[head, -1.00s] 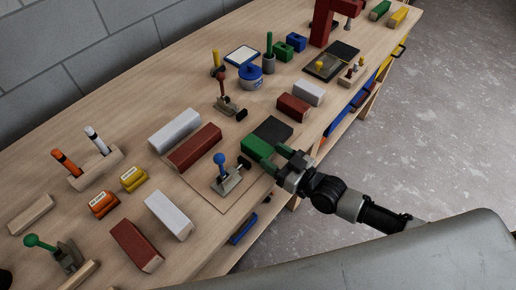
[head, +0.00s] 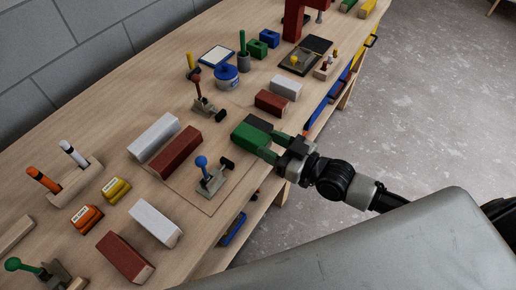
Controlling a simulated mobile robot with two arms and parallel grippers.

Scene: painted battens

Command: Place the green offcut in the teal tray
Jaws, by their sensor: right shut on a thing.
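The green offcut (head: 251,137) is a green block near the front edge of the bench. My right gripper (head: 276,147) comes in from the right and is shut on its right end. The block partly covers a dark grey square piece (head: 262,125) behind it; I cannot tell how high above the bench it is. I cannot make out a teal tray for certain; a pale tray with a dark blue rim (head: 217,54) stands farther back. My left gripper is not in view.
A toggle clamp with a blue handle (head: 201,161) stands just left of the green block. Dark red (head: 271,101) and white (head: 286,87) blocks lie beyond it. A blue round tin (head: 227,78) stands farther back. Bare wood shows along the wall side.

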